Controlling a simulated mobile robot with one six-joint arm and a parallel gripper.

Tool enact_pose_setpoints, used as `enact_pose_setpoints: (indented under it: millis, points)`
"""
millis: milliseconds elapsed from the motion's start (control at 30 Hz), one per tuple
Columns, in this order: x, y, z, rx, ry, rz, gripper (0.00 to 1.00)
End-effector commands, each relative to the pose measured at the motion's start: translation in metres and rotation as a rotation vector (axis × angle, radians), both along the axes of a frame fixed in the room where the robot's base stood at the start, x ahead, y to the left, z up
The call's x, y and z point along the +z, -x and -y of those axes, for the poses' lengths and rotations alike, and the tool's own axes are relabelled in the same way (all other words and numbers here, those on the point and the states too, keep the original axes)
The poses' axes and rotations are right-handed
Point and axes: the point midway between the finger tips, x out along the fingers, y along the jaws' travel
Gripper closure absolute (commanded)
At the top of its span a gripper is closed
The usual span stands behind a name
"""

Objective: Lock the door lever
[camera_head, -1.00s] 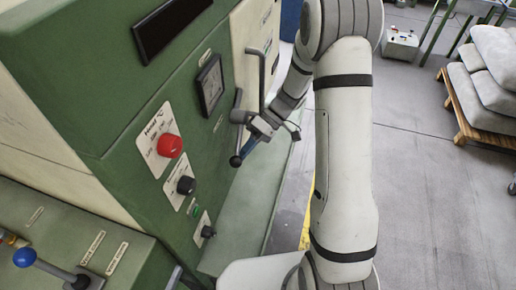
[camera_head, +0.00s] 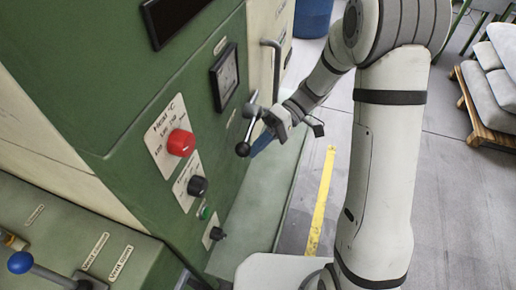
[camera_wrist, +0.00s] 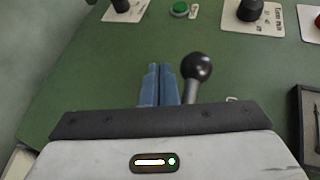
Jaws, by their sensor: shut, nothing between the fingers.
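The door lever is a metal rod with a black ball (camera_head: 243,149) at its lower end, on the green machine's front in the head view. It hangs down, slightly tilted, from a metal hub. My gripper (camera_head: 260,145) has its blue fingers just right of the lever there. In the wrist view, the black ball (camera_wrist: 197,67) and its rod stand just right of my gripper's shut, empty fingers (camera_wrist: 160,72). I cannot tell whether fingers and rod touch.
A blue-ball lever (camera_head: 20,262) is at lower left.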

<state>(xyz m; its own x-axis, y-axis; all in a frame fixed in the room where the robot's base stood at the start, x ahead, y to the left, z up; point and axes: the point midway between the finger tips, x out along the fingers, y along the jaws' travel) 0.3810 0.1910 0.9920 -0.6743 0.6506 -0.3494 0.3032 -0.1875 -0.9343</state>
Motion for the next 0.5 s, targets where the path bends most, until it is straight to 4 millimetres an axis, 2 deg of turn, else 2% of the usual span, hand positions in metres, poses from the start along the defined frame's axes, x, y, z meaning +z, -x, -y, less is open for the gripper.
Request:
enact_pose_setpoints:
  millis: [500]
  points:
    - [0.0045, 0.0021, -0.0015, 0.004, 0.0, -0.001, 1.0]
